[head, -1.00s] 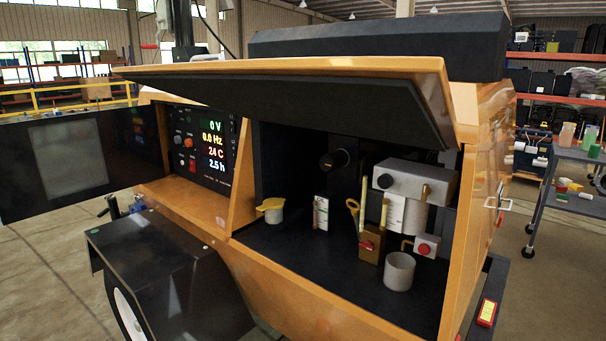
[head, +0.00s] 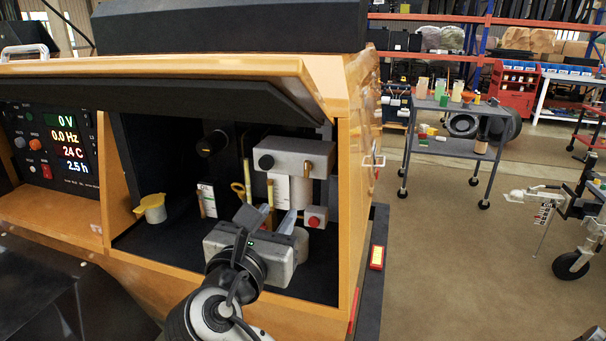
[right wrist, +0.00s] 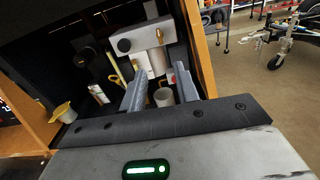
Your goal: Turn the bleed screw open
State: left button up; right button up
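A grey filter head (head: 290,152) is in the open compartment, with a black knob (head: 266,162) and a small brass fitting (head: 308,168) on its front. The brass fitting looks like the bleed screw. The right wrist view also shows the grey filter head (right wrist: 145,37) and the brass fitting (right wrist: 158,37). A pale filter body hangs below the head. My right gripper (head: 269,213) is at the compartment's front, below and short of the fitting. Its fingers are apart with nothing gripped, as the right wrist view shows (right wrist: 160,75). My left gripper is not in view.
A grey cup (head: 300,243) stands partly hidden behind my right gripper. A red-button box (head: 315,217), a yellow-ringed dipstick (head: 238,188) and a yellow-capped filler (head: 151,208) are nearby. The raised orange door (head: 200,70) hangs above. The orange side wall (head: 345,200) bounds the right.

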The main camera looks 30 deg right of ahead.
aim_at(306, 168)
jog(key=x, duration=1)
jog(key=r+x, duration=0.1)
jog(key=x, duration=0.4)
jog(key=shift+w+d+p, duration=0.25)
jog(key=shift+d+p, duration=0.1)
jog(key=shift+p, duration=0.05)
grip_shut()
